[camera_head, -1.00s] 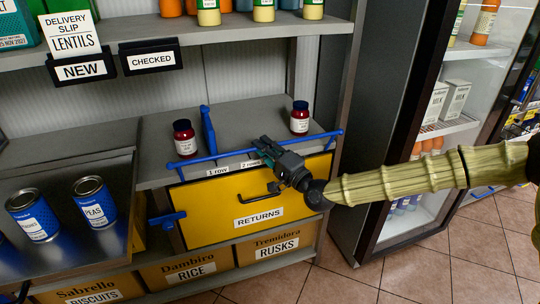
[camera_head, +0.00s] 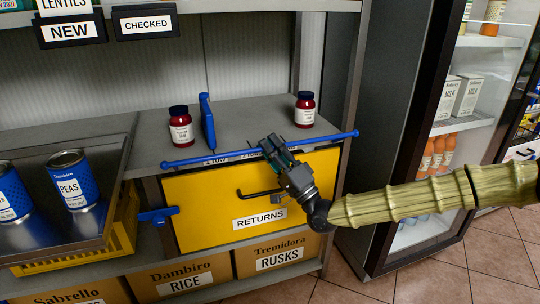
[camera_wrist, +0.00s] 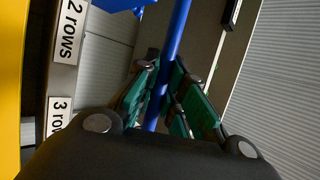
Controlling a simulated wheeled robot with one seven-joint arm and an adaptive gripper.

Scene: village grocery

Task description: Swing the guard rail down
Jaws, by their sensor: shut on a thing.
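The guard rail (camera_head: 215,158) is a long blue bar. It runs across the front edge of the shelf, just above the yellow RETURNS panel, and also shows in the wrist view (camera_wrist: 177,30). My gripper (camera_head: 274,150) is shut on the rail right of its middle. In the wrist view, the green fingers (camera_wrist: 165,98) lie on both sides of the bar. A blue bracket (camera_head: 158,215) sticks out lower down, left of the yellow panel. My gripper hides a short part of the rail and part of the row labels.
Two dark red jars (camera_head: 180,126) (camera_head: 305,110) stand on the shelf behind the rail, with a blue upright divider (camera_head: 207,122) between them. The yellow panel (camera_head: 205,205) has a black handle (camera_head: 258,193). A glass-door fridge (camera_head: 410,235) stands right.

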